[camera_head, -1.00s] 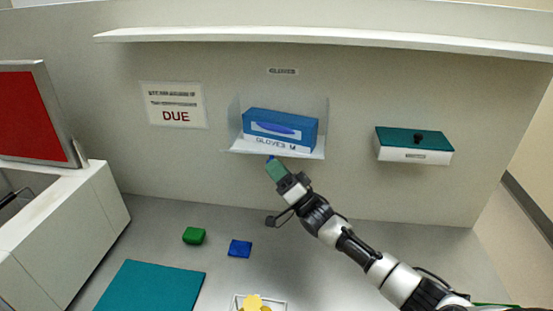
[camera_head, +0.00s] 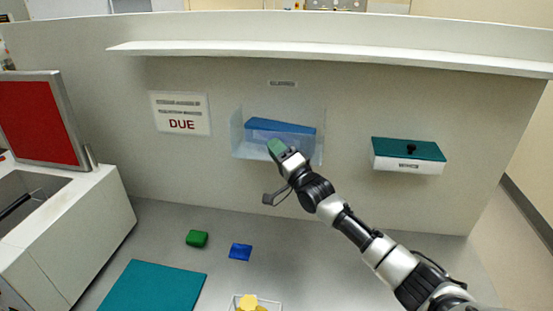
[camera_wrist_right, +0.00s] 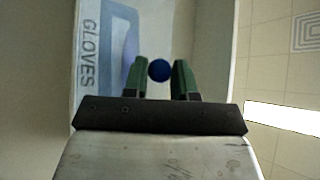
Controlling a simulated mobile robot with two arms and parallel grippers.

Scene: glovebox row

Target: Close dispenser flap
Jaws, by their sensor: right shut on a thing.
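The glove dispenser (camera_head: 237,132) is a clear holder on the back wall with a blue glove box (camera_head: 283,125) inside. Its translucent flap (camera_head: 252,149) now stands up in front of the lower part of the box, so the box's front looks pale. I cannot tell whether it is fully closed. My right gripper (camera_head: 277,147), with green fingertips, is at the flap's front. In the right wrist view its fingers (camera_wrist_right: 160,80) are around a round blue knob (camera_wrist_right: 160,70), beside the glove box lettering (camera_wrist_right: 88,55). The knob is hidden in the head view. My left gripper is not in view.
A teal-lidded white box (camera_head: 408,155) is on the wall to the right. A shelf (camera_head: 330,56) runs above. A green block (camera_head: 197,238), a blue block (camera_head: 240,252) and a teal mat (camera_head: 152,287) lie below. A red-faced panel (camera_head: 38,120) stands left.

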